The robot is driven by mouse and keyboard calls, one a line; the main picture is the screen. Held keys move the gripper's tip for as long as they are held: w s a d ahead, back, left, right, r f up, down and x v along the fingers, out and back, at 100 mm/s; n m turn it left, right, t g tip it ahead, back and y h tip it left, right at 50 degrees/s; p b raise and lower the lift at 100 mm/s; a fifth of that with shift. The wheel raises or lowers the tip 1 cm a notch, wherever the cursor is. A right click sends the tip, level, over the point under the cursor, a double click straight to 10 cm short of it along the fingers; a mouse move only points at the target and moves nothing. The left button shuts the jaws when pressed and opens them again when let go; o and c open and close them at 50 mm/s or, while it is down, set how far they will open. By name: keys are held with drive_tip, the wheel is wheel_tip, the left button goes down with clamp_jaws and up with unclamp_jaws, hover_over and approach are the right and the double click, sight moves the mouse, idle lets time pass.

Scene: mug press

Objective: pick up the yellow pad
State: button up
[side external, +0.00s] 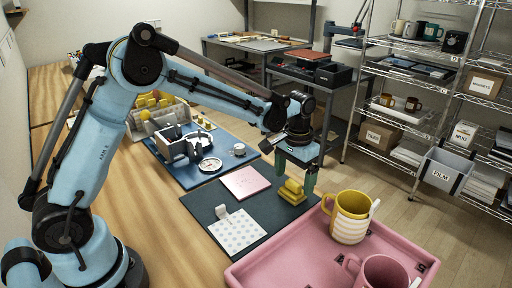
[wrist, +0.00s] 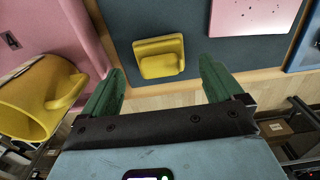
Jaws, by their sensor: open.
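The yellow pad (side external: 291,192) is a small stepped block lying near the right edge of a dark mat (side external: 238,243). My gripper (side external: 295,178) is just above it, with its green fingers pointing down and spread apart. In the wrist view, the pad (wrist: 160,57) shows whole in the gap between the open fingers of my gripper (wrist: 162,72), with clear space on both sides. Nothing is held. Whether the fingertips are level with the pad is hard to tell.
A pink tray (side external: 250,272) stands close in front, holding a yellow striped mug (side external: 350,218) and a pink mug (side external: 381,272). A pink square sheet (side external: 245,182) and a dotted white sheet (side external: 237,231) lie on the mat.

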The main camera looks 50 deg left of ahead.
drive_tip(key=shift+f, duration=1.25)
drive_tip(key=c, duration=1.2)
drive_tip(key=shift+o, duration=0.2)
drive_tip(key=shift+r, duration=0.15)
drive_tip(key=r, duration=0.4)
drive_tip(key=shift+s+d+r, duration=0.2)
drive_tip(key=shift+d, duration=0.1)
drive_tip(key=s+d+r, duration=0.6)
drive_tip(key=d, duration=0.3)
drive_tip(key=shift+s+r, duration=0.2)
drive_tip(key=shift+s, duration=0.05)
